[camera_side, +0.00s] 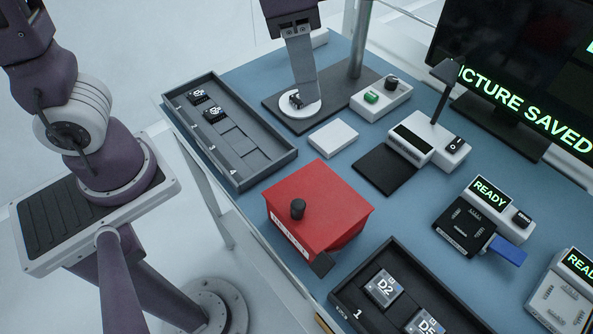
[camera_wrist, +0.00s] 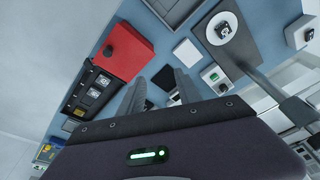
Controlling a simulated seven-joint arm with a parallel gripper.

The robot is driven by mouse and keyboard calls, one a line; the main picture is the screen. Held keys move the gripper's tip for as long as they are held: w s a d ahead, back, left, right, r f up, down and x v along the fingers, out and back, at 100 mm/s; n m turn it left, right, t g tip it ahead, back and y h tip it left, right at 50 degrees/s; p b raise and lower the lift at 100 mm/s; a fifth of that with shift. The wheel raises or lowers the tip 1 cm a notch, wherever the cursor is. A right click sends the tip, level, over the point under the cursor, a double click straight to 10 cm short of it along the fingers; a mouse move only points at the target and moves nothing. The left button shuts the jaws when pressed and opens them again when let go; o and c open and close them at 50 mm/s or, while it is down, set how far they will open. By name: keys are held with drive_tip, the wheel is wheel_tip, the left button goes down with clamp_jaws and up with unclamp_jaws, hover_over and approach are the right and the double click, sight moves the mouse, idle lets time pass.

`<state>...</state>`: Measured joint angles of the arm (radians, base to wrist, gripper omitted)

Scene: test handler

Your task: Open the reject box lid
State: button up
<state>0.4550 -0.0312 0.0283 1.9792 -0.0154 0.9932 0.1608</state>
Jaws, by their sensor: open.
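The reject box (camera_side: 343,243) is red, with a pale label strip along its front left side. Its red lid (camera_side: 325,200) lies flat on top and looks shut, with a black round knob (camera_side: 297,209) near the left corner. The red box also shows at the upper left of the wrist view (camera_wrist: 128,50). My gripper (camera_side: 306,88) is above and behind the box in the side view, over the white disc area. Its two grey fingers (camera_wrist: 160,92) are apart and nothing shows between them in the wrist view. It is clear of the lid and knob.
A dark tray (camera_side: 281,158) with several slots stands left of the box, and another tray (camera_side: 345,292) with D-marked chips is close in front. A white block (camera_side: 333,138), black pad (camera_side: 372,172) and metal pole (camera_side: 359,40) stand behind. READY testers (camera_side: 466,226) are at right.

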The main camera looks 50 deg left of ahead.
sight(298, 203)
drive_tip(key=s+d+f, duration=0.1)
drive_tip(key=s+d, duration=0.1)
drive_tip(key=s+d+f+m+g, duration=0.1)
drive_tip(key=s+d+f, duration=0.1)
drive_tip(key=s+d, duration=0.1)
drive_tip(key=s+d+f+m+g+y, duration=0.1)
drive_tip(key=s+d+f, duration=0.1)
drive_tip(key=d, duration=0.1)
drive_tip(key=shift+s+f, duration=0.15)
drive_tip(key=shift+s, duration=0.15)
wheel_tip(298, 203, down, 6)
drive_tip(key=shift+r, duration=0.15)
drive_tip(key=shift+f, duration=0.5)
clamp_jaws()
